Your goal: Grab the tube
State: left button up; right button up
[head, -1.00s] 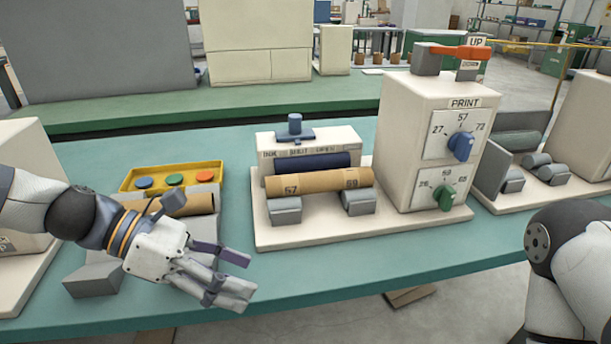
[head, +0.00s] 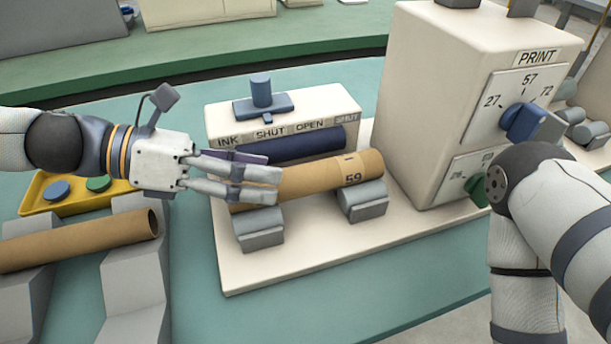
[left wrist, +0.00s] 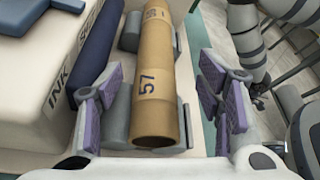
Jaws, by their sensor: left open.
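The brown cardboard tube (head: 330,174) lies across grey roller supports (head: 261,230) on the cream printing machine.
A dark blue ink roller (head: 290,147) lies just behind the tube. The cream PRINT housing (head: 430,110) with its blue knob (head: 523,122) stands to the right. Another brown tube (head: 80,243) lies on grey supports at the left, near a yellow tray (head: 30,203).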

aim_at(301, 180)
pick_arm(q)
jog(key=d+f, duration=0.2)
jog(key=shift+w+d+f+b, duration=0.2)
jog(key=shift+d+b, duration=0.15)
jog(key=shift+w+d, duration=0.1)
jog(key=shift+d, duration=0.2)
jog(key=shift+r, duration=0.1)
pick_arm(e)
jog(key=shift+s+f+g, duration=0.3)
jog(key=shift+s+f, duration=0.3)
jog(key=shift+f, duration=0.1)
pick_arm(q)
jog(key=c, duration=1.2)
